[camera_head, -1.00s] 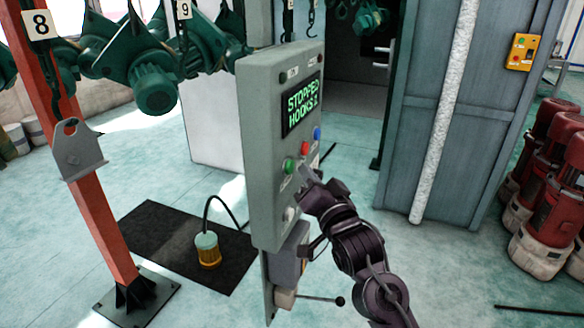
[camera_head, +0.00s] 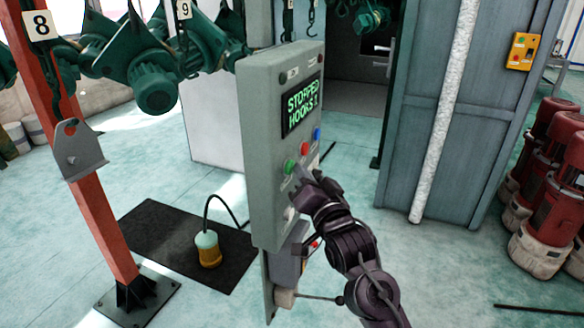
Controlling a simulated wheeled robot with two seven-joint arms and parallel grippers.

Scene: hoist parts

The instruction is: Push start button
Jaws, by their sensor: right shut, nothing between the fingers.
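A grey control panel (camera_head: 262,150) stands upright in the middle of the view. Its screen (camera_head: 302,104) shows green text that starts with "STOPPED HOOKS". Below the screen are a green button (camera_head: 289,167), a red button (camera_head: 305,149) and a blue button (camera_head: 317,134). My right gripper (camera_head: 301,185) is shut and empty, just below and right of the green button, close to the panel face. I cannot tell whether it touches the panel. The label beside the green button is too small to read and partly hidden by the gripper. My left gripper is not in view.
A red post (camera_head: 95,200) with a grey bracket (camera_head: 78,150) stands left. Green hoist parts (camera_head: 150,75) hang at upper left. A pendant lamp-like thing (camera_head: 207,250) stands on a black mat (camera_head: 150,225). Red and white cylinders (camera_head: 550,190) stand at right.

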